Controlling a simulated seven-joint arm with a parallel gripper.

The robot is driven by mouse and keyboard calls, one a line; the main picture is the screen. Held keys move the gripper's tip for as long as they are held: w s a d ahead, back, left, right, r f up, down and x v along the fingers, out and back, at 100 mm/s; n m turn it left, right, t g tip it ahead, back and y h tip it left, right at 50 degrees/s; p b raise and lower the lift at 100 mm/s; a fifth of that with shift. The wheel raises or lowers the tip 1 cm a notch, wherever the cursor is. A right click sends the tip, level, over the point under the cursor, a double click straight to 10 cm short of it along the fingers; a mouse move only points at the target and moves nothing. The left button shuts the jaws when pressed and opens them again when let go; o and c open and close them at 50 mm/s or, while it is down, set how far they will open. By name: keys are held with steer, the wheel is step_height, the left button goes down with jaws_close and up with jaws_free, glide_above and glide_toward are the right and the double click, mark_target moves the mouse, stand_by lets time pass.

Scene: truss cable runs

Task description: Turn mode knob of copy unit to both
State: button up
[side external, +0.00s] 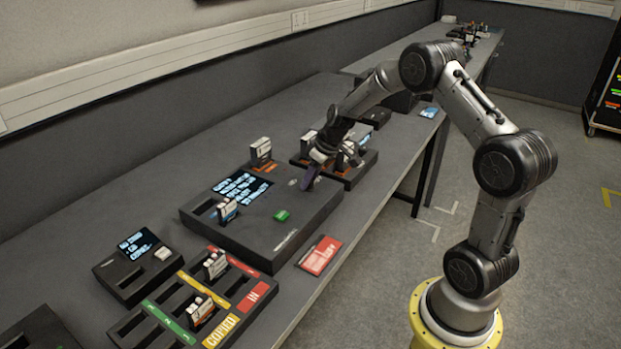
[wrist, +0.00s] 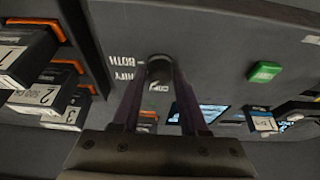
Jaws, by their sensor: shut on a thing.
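The copy unit (side external: 265,240) is a wide dark box on the bench, with a lit screen (side external: 243,187) and a green button (side external: 282,215). Its mode knob (wrist: 160,72) is a small dark round knob in the wrist view, beside the white labels BOTH (wrist: 123,60), a partly hidden one ending in IFY, and COPY. My gripper (side external: 308,184) reaches down to the unit's far right part. In the wrist view its two fingers (wrist: 160,82) are shut on the knob from both sides. I cannot tell which label the knob points to.
A card stands in the unit's slot (side external: 227,211). A rack of cards (side external: 355,172) stands close behind my gripper. A tray with coloured strips (side external: 190,300) and a small screen box (side external: 137,262) are at the front left. A red card (side external: 320,255) lies by the bench edge.

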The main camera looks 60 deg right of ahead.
jaws_close()
steer(key=shift+m, duration=0.3)
steer(key=m+h, duration=0.2)
steer(key=m, duration=0.2)
steer(key=shift+a, duration=0.2)
steer(key=shift+w+m+g+h, duration=0.1)
steer(key=shift+m+g+h, duration=0.45)
steer(key=shift+m, duration=1.75)
steer(key=o, duration=1)
jaws_free()
